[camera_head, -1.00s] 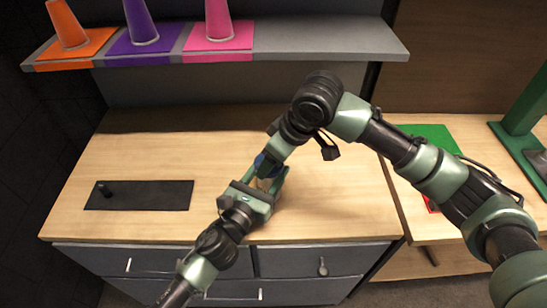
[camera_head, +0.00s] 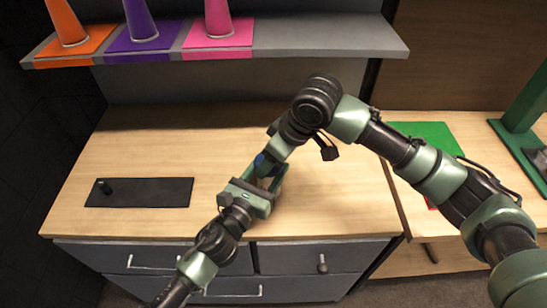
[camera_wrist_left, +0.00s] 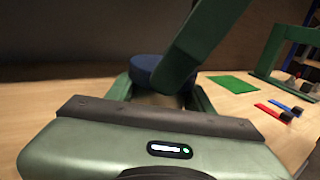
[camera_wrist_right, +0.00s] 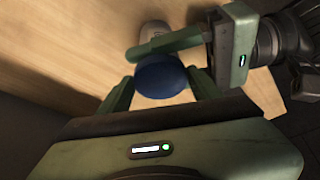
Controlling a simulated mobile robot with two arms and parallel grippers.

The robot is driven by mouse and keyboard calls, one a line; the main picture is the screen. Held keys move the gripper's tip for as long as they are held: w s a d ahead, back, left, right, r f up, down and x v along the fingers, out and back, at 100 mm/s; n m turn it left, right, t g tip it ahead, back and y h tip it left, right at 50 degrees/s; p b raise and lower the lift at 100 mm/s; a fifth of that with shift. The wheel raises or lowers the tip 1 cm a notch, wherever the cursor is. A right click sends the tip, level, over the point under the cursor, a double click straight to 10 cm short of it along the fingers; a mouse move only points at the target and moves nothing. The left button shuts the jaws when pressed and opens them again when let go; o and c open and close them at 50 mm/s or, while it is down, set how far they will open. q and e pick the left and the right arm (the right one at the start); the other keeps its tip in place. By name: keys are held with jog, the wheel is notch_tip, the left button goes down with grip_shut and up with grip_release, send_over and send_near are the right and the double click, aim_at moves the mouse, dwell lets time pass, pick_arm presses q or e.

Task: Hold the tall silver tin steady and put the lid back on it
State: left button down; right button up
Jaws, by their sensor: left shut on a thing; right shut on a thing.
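The silver tin (camera_head: 265,183) stands on the wooden counter, mostly hidden behind my grippers. A pale part of it shows in the left wrist view (camera_wrist_left: 156,99) and a grey end in the right wrist view (camera_wrist_right: 155,32). My left gripper (camera_head: 269,186) is shut on the tin from the front. The dark blue lid (camera_wrist_right: 162,78) is between the fingers of my right gripper (camera_head: 267,164), which is shut on it from above. The lid also shows in the left wrist view (camera_wrist_left: 147,70), at the top of the tin. I cannot tell whether lid and tin touch.
A black mat (camera_head: 150,192) with a small dark knob lies on the counter at left. Orange, purple and pink cones stand on the shelf (camera_head: 330,40) above. A green sheet (camera_head: 428,134) and green frame (camera_head: 525,105) are on the right table. The counter's right part is clear.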

jog(key=o, duration=1.3)
jog(key=shift+d+f, duration=0.1)
jog(key=shift+f, duration=0.25)
jog(key=shift+r, duration=0.1)
jog(key=shift+r, duration=0.1)
jog(key=shift+r, duration=2.3)
jog(key=shift+c, duration=0.4)
